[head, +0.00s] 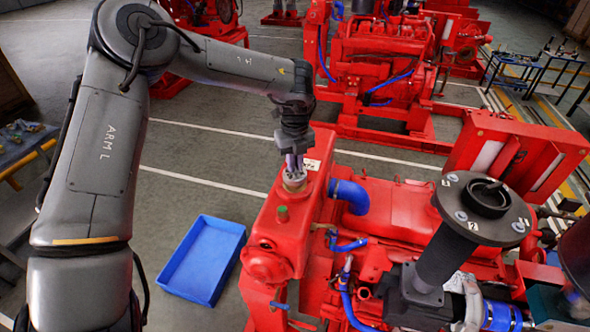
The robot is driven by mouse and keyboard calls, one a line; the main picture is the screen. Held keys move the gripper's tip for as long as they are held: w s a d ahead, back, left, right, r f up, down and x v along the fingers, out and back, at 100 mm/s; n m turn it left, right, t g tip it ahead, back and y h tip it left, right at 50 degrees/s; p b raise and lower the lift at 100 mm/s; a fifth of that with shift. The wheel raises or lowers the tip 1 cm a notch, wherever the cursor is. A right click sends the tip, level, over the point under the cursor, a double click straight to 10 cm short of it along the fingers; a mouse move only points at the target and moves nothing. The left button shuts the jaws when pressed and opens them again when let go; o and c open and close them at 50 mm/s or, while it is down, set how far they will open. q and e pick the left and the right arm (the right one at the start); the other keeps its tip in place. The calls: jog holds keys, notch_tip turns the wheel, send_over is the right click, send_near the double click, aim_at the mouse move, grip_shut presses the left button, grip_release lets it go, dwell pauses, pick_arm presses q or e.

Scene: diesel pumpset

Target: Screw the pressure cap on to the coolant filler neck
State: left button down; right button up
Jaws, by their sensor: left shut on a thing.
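My left gripper (293,164) points down over the top of the red tank of the near pumpset. It is shut on the pressure cap (294,178), a small grey disc mostly covered by the fingers. My right gripper is not in view.
A small green-topped fitting (283,213) stands on the tank in front of the neck. A blue hose (350,194) leaves the tank on the right. An empty blue tray (203,257) lies on the floor to the left.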

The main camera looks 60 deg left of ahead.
pick_arm(q)
jog(key=shift+m, duration=1.2)
jog(key=c, duration=1.1)
grip_release()
jog(key=shift+o, duration=0.4)
jog(key=o, duration=0.3)
jog(key=shift+r+p, duration=0.15)
jog(key=shift+p, duration=0.15)
jog(key=shift+r+p, duration=0.3)
jog(key=shift+r, duration=3.05)
